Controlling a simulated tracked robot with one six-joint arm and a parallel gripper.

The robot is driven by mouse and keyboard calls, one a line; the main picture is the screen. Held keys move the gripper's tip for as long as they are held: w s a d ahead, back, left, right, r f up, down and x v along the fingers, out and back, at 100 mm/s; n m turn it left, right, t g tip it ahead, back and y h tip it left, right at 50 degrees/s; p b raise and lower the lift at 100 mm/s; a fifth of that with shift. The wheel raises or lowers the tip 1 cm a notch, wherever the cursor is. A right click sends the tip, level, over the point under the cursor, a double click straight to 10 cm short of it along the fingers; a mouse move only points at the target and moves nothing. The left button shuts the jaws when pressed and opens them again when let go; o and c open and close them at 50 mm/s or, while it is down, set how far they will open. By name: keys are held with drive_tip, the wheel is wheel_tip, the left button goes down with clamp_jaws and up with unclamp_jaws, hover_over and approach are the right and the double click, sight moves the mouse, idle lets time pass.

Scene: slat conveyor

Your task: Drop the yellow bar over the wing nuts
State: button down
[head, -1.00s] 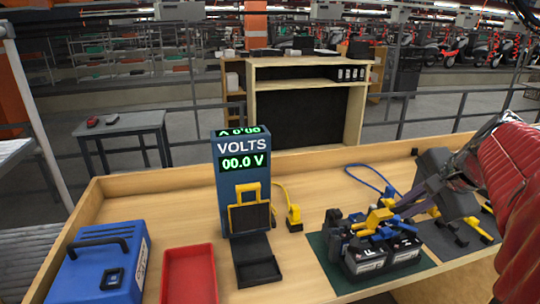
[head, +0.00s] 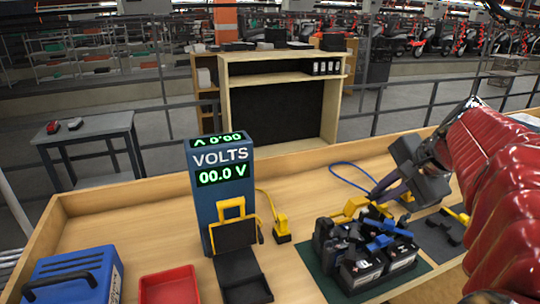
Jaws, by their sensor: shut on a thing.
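My gripper (head: 372,200) comes in from the right and is shut on the yellow bar (head: 350,209). The bar is above and behind the black batteries (head: 362,275), seemingly clear of them. The gripper's fingers hide part of the bar. Blue pieces, apparently the wing nuts (head: 380,242), sit on top of the batteries. They are small and crowded, so their exact shape is hard to tell. The batteries stand on a dark green mat (head: 326,283).
A blue voltmeter stand (head: 208,207) with a yellow-framed black holder is left of the batteries. A grey mat (head: 437,238) with yellow-and-black parts is at right.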

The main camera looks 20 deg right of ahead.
drive_tip(key=shift+f, duration=2.7)
drive_tip(key=shift+f, duration=1.7)
drive_tip(key=c, duration=1.7)
unclamp_jaws()
drive_tip(key=v, duration=1.3)
drive_tip(key=shift+s+r, duration=0.15)
drive_tip(key=shift+r, duration=0.2)
